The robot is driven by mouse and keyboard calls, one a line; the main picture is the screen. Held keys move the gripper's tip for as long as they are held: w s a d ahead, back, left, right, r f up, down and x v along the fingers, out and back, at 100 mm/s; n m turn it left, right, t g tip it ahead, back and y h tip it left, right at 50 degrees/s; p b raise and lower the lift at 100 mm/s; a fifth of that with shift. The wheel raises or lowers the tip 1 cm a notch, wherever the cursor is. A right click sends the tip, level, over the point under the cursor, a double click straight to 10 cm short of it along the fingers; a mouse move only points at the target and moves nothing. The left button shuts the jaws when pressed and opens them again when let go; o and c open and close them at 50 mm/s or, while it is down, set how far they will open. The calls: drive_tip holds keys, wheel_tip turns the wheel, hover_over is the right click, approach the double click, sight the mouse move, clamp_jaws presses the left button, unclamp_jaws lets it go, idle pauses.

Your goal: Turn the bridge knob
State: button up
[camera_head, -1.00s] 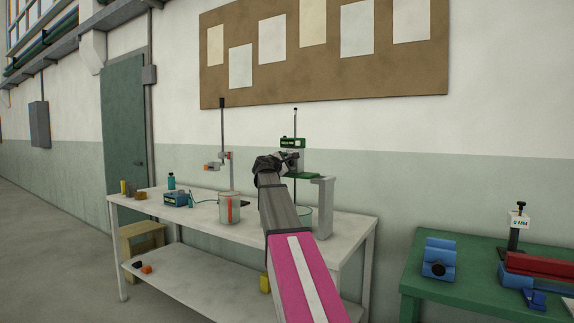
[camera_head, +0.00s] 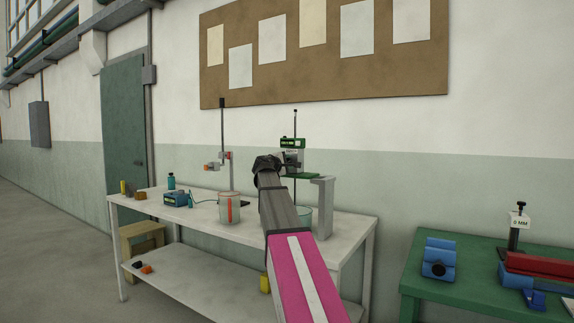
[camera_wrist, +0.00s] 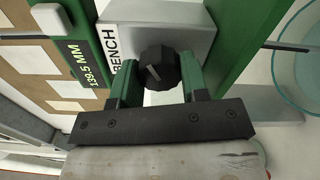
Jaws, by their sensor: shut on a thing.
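The black faceted knob (camera_wrist: 160,68) with a pale line on its face sits on a grey block (camera_wrist: 205,25) in the wrist view. The block is beside green bars and a white "BENCH" label (camera_wrist: 118,52). My gripper (camera_wrist: 157,78) has its two green fingers on either side of the knob, shut on it. A green strip (camera_wrist: 83,62) nearby reads "139.5 MM". In the head view my gripper (camera_head: 266,164) is at the green-and-grey bridge device (camera_head: 292,145), and the knob is hidden behind my arm.
A glass vessel (camera_wrist: 303,75) is at the right in the wrist view. In the head view, the white bench (camera_head: 215,225) bears a beaker (camera_head: 229,208) and a blue instrument (camera_head: 176,199). A green table (camera_head: 410,283) stands at the right, with bare floor at the left.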

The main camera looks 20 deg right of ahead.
idle(0.4)
drive_tip(key=o, duration=0.9)
drive_tip(key=shift+o, duration=0.2)
drive_tip(key=shift+s+a, duration=0.1)
drive_tip(key=v, duration=1)
drive_tip(key=shift+s+a, duration=0.2)
drive_tip(key=shift+a, duration=0.05)
